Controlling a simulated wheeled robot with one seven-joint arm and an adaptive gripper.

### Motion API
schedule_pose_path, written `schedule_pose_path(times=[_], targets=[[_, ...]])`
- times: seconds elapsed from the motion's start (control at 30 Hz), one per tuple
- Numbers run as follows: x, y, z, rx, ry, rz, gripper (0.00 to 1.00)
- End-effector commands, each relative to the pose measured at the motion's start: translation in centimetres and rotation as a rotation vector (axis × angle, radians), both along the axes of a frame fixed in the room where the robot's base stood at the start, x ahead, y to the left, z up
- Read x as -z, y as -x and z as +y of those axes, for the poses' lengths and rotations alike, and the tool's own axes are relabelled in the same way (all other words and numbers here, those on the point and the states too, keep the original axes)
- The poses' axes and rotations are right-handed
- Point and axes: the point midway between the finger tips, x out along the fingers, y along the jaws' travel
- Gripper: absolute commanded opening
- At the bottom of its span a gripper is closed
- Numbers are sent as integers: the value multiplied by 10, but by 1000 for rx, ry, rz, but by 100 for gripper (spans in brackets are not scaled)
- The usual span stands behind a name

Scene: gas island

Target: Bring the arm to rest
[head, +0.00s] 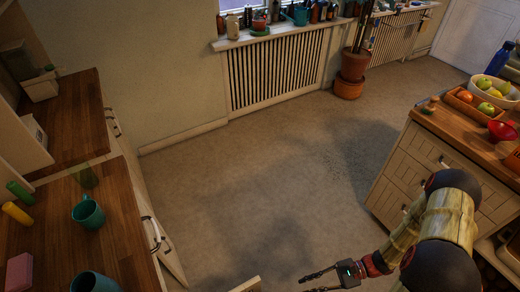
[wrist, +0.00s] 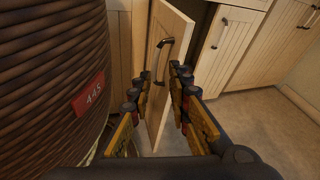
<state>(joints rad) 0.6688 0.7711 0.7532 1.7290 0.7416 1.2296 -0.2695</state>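My arm (head: 445,225) comes in from the lower right of the head view. My gripper (head: 318,281) is at the bottom of the head view, over the floor and left of the island. In the wrist view its two fingers (wrist: 162,95) are spread apart with nothing between them that they touch. A cabinet door (wrist: 168,65) with a dark handle stands ajar beyond the fingers in the wrist view. The door's top edge (head: 246,285) shows at the bottom of the head view.
A wooden counter (head: 60,235) with teal mugs (head: 88,212) lies at left. An island (head: 440,160) with fruit stands at right. A brown ribbed thing (wrist: 50,70) fills the left of the wrist view. The floor (head: 270,180) between counter and island is clear.

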Motion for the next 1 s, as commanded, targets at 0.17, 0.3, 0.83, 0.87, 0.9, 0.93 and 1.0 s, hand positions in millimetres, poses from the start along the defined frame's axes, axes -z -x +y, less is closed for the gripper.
schedule_pose_path(times=[0.17, 0.3, 0.83, 0.87, 0.9, 0.93, 1.0], targets=[[-51, -28, -23, -160, 153, -133, 19], [-92, -45, -34, -274, 270, -237, 19], [-259, -70, -39, -624, 723, -684, 19], [-269, -70, -38, -639, 749, -713, 19], [-281, -69, -37, -658, 783, -751, 19], [-290, -68, -36, -672, 809, -781, 19], [-312, -65, -34, -700, 868, -850, 19]])
